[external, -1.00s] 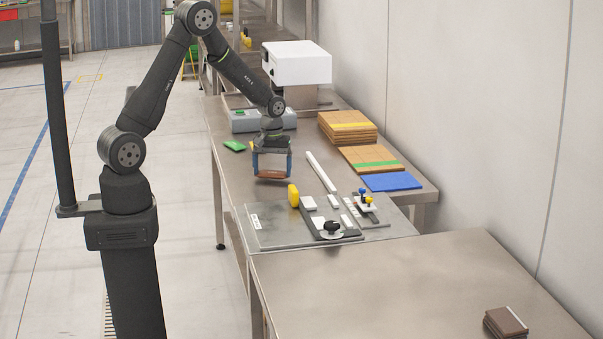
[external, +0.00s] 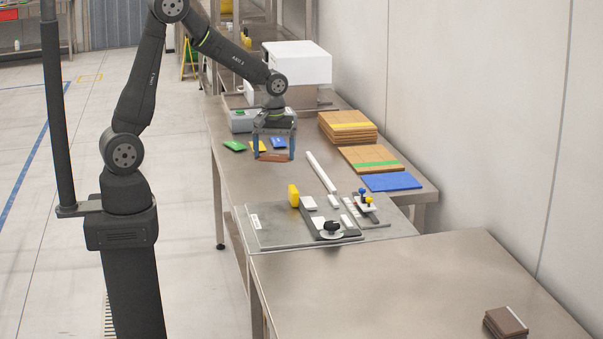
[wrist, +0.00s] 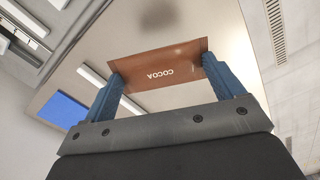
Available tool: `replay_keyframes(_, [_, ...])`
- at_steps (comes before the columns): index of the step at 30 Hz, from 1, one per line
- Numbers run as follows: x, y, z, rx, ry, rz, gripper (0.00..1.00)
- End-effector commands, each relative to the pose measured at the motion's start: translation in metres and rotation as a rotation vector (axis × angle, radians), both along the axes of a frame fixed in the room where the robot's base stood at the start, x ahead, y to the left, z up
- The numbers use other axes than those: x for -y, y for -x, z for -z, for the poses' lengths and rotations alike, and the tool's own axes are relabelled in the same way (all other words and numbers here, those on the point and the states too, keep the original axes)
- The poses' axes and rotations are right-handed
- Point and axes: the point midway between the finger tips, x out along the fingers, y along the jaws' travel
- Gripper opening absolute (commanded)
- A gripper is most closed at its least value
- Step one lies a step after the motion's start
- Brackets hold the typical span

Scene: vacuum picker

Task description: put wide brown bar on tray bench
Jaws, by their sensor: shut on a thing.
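The wide brown bar (external: 273,158), a flat brown packet marked COCOA, is held between the two blue fingers of my gripper (external: 274,155). In the wrist view the bar (wrist: 160,72) spans the gap between the fingertips (wrist: 162,75). My gripper is shut on it and holds it above the steel bench (external: 240,185). I cannot tell for sure which bench is the tray bench; a second steel bench (external: 400,290) stands at the front right.
Small green (external: 234,145), yellow (external: 257,147) and blue (external: 279,144) packets lie behind the gripper. A fixture plate (external: 270,232) with clamps and an upright yellow piece (external: 293,195) is in front. Boards (external: 347,127) and a blue sheet (external: 391,181) lie right. Brown pieces (external: 506,322) sit on the front bench.

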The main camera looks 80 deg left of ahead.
Motion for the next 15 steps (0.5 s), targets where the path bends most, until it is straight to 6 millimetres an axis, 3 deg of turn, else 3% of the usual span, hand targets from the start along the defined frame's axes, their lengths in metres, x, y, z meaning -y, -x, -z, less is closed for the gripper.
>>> replay_keyframes(7, [-0.033,-0.039,-0.004,0.001,0.000,0.138,0.60])
replay_keyframes(15, [-0.114,-0.105,-0.009,0.000,0.000,0.461,0.60])
